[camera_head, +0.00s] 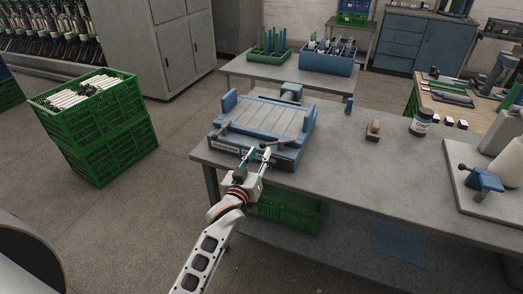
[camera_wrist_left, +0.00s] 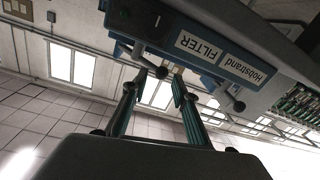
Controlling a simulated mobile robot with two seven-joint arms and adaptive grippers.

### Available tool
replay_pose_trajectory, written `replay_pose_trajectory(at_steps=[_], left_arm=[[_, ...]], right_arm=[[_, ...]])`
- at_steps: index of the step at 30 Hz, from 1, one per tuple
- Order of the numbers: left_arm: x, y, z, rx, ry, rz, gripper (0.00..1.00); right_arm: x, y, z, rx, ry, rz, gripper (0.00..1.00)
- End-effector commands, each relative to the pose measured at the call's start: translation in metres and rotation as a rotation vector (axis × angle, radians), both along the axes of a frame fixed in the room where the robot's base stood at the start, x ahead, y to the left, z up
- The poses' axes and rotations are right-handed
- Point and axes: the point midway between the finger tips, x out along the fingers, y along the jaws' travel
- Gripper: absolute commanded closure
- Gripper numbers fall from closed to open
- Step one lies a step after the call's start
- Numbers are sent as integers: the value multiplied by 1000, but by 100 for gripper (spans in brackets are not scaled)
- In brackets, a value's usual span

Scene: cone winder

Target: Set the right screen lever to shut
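The blue filter unit (camera_head: 262,125), with a ribbed grey top, sits on the grey table's left end. Its front also shows in the left wrist view, with upside-down labels (camera_wrist_left: 200,47). A right lever (camera_head: 285,140) appears as a thin bar by the front right of the top. A left lever (camera_head: 223,127) shows near the front left. In the wrist view, a dark-knobbed lever (camera_wrist_left: 238,105) hangs right of the fingers. My left gripper (camera_head: 257,155) is at the unit's front edge, fingers apart (camera_wrist_left: 157,77). A small dark knob is near its fingertips; contact is unclear. My right gripper is out of view.
A blue clamp-like fixture (camera_head: 482,181) is at far right. A green crate (camera_head: 288,211) is under the table. Bare tabletop lies right of the unit.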

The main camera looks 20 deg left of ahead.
Motion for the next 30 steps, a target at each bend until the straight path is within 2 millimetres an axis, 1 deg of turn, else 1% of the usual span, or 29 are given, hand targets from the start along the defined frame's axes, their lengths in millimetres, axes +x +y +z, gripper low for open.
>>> replay_pose_trajectory(at_steps=[1,6,9,12,18,26,27,29,30], left_arm=[[-12,0,-2,0,2,0,72],[-47,-1,-1,-2,1,0,72],[-64,-2,0,-2,-1,-1,72],[-77,-3,1,-2,-1,-2,72],[-89,-3,2,-2,-4,-2,72],[-89,-3,2,-2,-4,-2,72],[-89,-3,2,-3,-5,-2,82],[-88,-3,2,-9,-10,-8,98],[-86,-4,4,-20,-17,-18,100]], right_arm=[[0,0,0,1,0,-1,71],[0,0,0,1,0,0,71],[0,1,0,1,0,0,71],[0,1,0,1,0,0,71],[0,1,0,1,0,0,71],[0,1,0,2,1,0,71],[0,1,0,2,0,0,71],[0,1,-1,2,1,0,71],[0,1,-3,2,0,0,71]])
